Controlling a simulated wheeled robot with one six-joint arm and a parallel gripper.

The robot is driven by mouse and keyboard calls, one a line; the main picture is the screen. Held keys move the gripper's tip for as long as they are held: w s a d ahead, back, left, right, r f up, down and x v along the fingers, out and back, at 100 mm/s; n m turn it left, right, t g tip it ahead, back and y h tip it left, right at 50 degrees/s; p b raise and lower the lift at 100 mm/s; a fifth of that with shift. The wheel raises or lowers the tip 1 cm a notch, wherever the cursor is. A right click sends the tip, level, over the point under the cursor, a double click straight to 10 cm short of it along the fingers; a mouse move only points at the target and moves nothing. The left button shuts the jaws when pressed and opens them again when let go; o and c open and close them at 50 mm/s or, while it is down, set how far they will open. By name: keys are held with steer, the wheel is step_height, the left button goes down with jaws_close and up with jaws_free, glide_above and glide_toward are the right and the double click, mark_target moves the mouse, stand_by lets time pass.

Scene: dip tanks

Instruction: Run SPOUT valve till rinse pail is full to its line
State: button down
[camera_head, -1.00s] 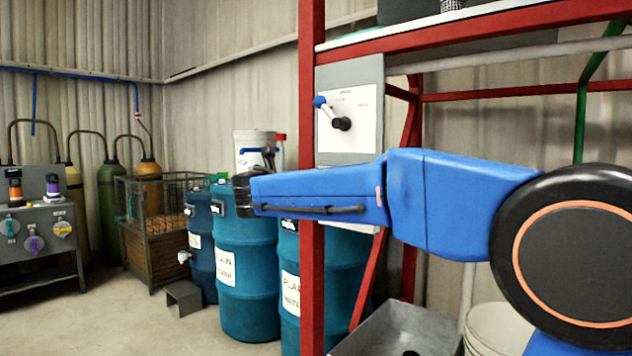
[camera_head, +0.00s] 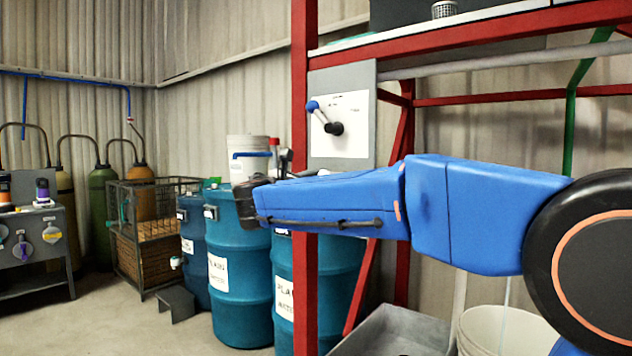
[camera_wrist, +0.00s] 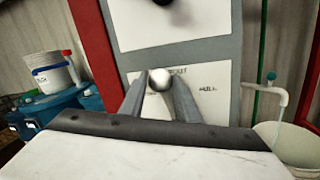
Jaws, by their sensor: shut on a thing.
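The knob stands in front of a white valve plate (camera_wrist: 210,108), whose lettering is partly covered and appears to read SPOUT and FULL. A pale spout pipe (camera_wrist: 279,95) bends down at the right, above the rinse pail (camera_wrist: 268,130). In the head view the pail (camera_head: 475,322) stands low at the right, with a thin pale stream above it. Its fill line and water level cannot be made out. My arm hides the gripped lever there.
A second lever valve (camera_head: 334,128) with a blue knob is on the upper panel. A red post (camera_head: 304,100) stands close to my arm. Teal drums (camera_head: 240,290) and a white bucket (camera_head: 246,150) are behind it. A grey trough (camera_head: 400,328) lies beside the pail.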

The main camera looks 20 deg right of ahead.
steer(key=shift+s+d+m, duration=0.2)
steer(key=shift+s+m, duration=0.05)
steer(key=shift+m, duration=0.25)
steer(key=c, duration=1.4)
jaws_free()
steer(key=shift+o, duration=0.2)
steer(key=v, duration=1.7)
steer(key=shift+a, duration=0.2)
steer(key=shift+s, duration=0.15)
